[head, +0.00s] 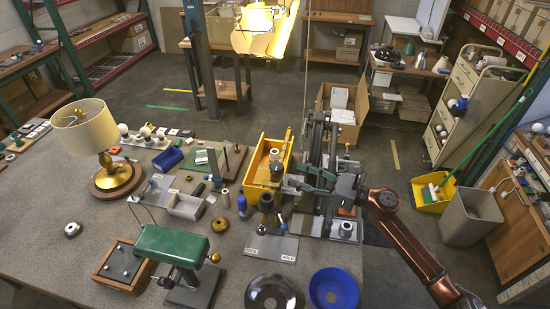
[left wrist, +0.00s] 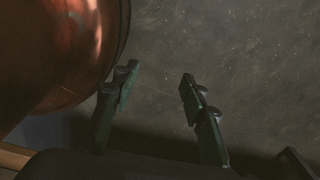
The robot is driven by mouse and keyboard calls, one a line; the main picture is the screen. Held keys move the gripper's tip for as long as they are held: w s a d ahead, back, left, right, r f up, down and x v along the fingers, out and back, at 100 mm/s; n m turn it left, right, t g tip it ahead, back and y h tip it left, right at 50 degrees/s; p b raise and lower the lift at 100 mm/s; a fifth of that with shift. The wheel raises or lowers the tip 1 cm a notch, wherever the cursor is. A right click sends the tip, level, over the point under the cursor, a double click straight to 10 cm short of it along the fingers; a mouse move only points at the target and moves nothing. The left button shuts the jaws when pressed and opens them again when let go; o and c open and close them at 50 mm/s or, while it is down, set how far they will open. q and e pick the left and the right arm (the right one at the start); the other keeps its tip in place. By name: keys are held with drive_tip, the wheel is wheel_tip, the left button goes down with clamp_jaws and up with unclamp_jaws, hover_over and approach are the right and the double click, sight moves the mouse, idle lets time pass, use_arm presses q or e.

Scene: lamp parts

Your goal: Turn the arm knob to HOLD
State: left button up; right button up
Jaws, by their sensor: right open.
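A grey plate (head: 271,246) on the table carries the words FREE at its left and HOLD at its right. A dark upright post with a brass part (head: 266,204) stands at the plate's back edge; I cannot tell which part is the arm knob or which way it points. My right gripper (head: 297,182) comes in from the right, open, above and behind the plate, close to the post's top. I cannot tell whether it touches anything. My left gripper (left wrist: 155,95) shows only in the left wrist view, with its fingers apart and nothing between them.
A yellow bin (head: 262,163) stands behind the post, and a dark jointed stand (head: 335,150) stands beside my right gripper. A black bowl (head: 272,293) and blue bowl (head: 333,289) lie in front. A green-topped stand (head: 178,244) is front left.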

sight(277, 169)
drive_tip(key=shift+w+a+n+g, duration=0.3)
drive_tip(key=shift+w+a+n, duration=0.15)
drive_tip(key=shift+w, duration=0.1)
drive_tip(key=shift+s+a+r, duration=0.1)
drive_tip(key=shift+a+r, duration=0.1)
drive_tip(key=shift+a, duration=0.45)
drive_tip(key=p+x, duration=0.1)
drive_tip(key=x, duration=0.3)
drive_tip(key=shift+a, duration=0.25)
drive_tip(key=shift+w+a, duration=0.25)
drive_tip(key=shift+a, duration=0.3)
drive_tip(key=shift+c, duration=0.3)
drive_tip(key=shift+s, duration=0.1)
drive_tip(key=c, duration=1.1)
use_arm(q)
drive_tip(key=shift+w+r, duration=0.1)
drive_tip(key=shift+r, duration=0.5)
use_arm(e)
drive_tip(key=shift+c, duration=0.2)
